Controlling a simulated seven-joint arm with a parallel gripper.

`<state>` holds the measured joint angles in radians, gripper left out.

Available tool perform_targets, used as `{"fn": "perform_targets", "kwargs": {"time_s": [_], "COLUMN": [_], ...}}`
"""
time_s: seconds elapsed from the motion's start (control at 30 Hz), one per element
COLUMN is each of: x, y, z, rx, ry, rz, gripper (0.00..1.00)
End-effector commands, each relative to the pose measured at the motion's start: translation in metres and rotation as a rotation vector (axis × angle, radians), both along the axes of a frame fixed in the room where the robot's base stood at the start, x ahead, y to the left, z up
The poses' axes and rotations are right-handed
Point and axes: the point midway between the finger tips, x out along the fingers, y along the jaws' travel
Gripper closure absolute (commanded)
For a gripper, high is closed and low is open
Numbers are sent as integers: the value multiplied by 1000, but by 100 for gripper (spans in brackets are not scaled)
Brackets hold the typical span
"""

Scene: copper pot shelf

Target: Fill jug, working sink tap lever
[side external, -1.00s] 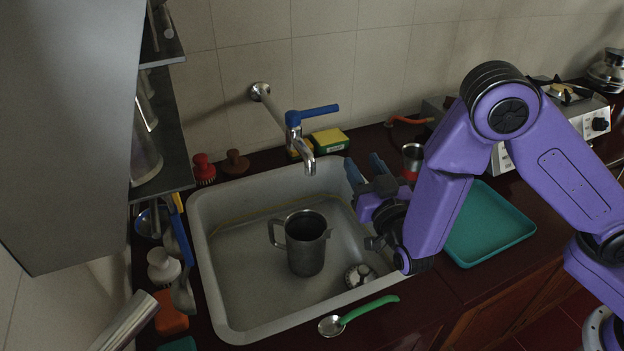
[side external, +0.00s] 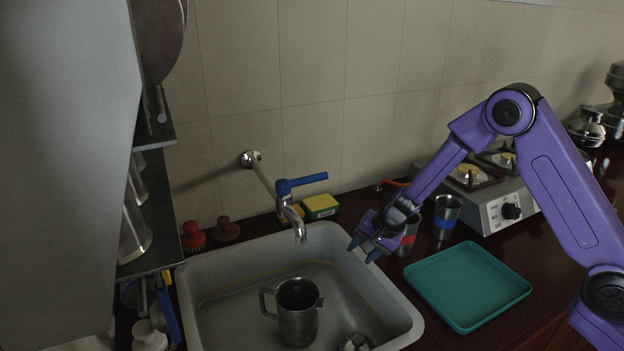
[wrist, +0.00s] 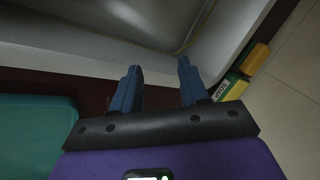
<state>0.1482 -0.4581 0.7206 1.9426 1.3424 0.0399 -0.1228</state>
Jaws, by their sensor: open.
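A metal jug (side external: 297,318) with a side handle stands upright in the grey sink (side external: 240,268), a little in front of the spout. The wall tap (side external: 292,215) has a blue lever (side external: 302,182) pointing right, above the sink's back edge. No stream of water shows under the spout. My gripper (side external: 362,250) is open and empty above the sink's right rim, to the right of and lower than the lever. In the wrist view its blue fingers (wrist: 158,78) are apart, with the sink rim (wrist: 90,62) beyond them. Neither jug nor lever shows there.
A green and yellow soap box (side external: 320,206) sits behind the sink. Metal cups (side external: 447,215) stand behind my gripper. A teal tray (side external: 468,285) lies on the counter at right, before a stove (side external: 500,205). A shelf unit (side external: 70,150) blocks the left side.

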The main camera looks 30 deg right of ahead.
Motion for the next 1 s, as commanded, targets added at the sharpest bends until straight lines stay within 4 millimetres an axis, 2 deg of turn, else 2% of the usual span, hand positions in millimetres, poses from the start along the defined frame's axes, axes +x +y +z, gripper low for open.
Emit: {"fn": "perform_targets", "kwargs": {"time_s": [0.17, 0.33, 0.6, 0.7, 0.83, 1.0], "x": [16, 29, 35, 33, 29, 30], "y": [-2, -10, -43, -55, -63, -57], "z": [32, 79, 169, 192, 209, 212], "rx": [281, 549, 911, 991, 1047, 1063], "ry": [47, 48, -27, -54, -75, -76], "rz": [3, 42, 157, 198, 232, 244], "gripper": [56, 56, 56, 56, 56, 56]}}
